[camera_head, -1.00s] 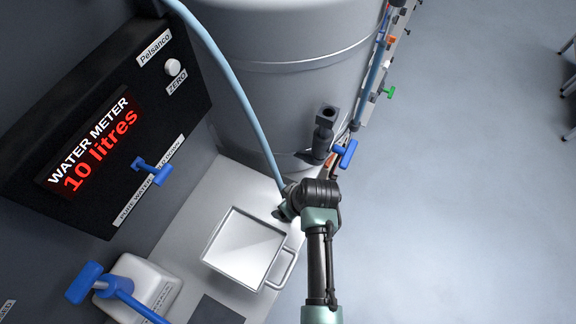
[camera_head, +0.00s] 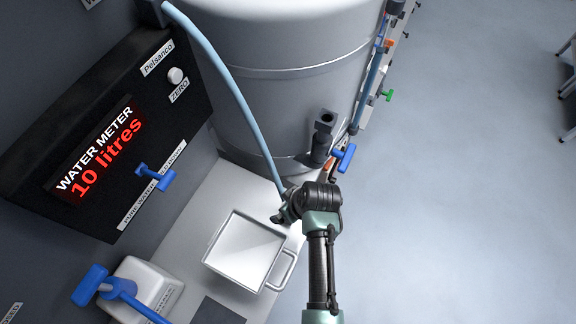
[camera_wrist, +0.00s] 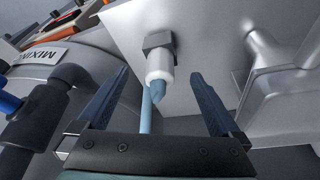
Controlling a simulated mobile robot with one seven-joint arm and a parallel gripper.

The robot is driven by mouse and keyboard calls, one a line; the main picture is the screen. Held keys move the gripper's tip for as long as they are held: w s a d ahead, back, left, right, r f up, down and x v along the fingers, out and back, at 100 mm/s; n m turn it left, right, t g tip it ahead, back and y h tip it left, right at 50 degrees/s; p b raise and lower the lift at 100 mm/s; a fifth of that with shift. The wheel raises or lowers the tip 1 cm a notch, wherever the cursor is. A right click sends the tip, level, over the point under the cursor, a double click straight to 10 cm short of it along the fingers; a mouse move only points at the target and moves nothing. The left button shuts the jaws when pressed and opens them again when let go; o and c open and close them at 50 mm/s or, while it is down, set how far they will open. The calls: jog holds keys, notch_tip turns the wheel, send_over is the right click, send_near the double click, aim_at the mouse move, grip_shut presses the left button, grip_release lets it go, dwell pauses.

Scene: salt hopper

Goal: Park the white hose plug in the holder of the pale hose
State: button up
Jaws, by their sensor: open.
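The white hose plug (camera_wrist: 159,67) shows in the wrist view, with its collar against a dark square holder block (camera_wrist: 158,41) on a pale grey surface. How deeply it sits in the block cannot be told. The pale blue hose end (camera_wrist: 160,88) comes out of the plug towards my camera. In the head view the pale hose (camera_head: 232,82) arcs down from the meter panel's top to my gripper (camera_head: 278,217). In the wrist view my gripper (camera_wrist: 158,76) is open, with one finger either side of the plug and gaps between. The arm hides the plug in the head view.
A white square container with a handle (camera_head: 244,250) stands on the bench near my gripper. The grey tank (camera_head: 285,90) with a dark outlet and blue valve (camera_head: 345,157) rises behind. The meter panel (camera_head: 110,130) is at left.

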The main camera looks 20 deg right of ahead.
jog(key=shift+p+v, duration=2.1)
jog(key=shift+v, duration=0.2)
jog(key=b+v, duration=0.2)
jog(key=v, duration=1.1)
jog(key=shift+b, duration=0.35)
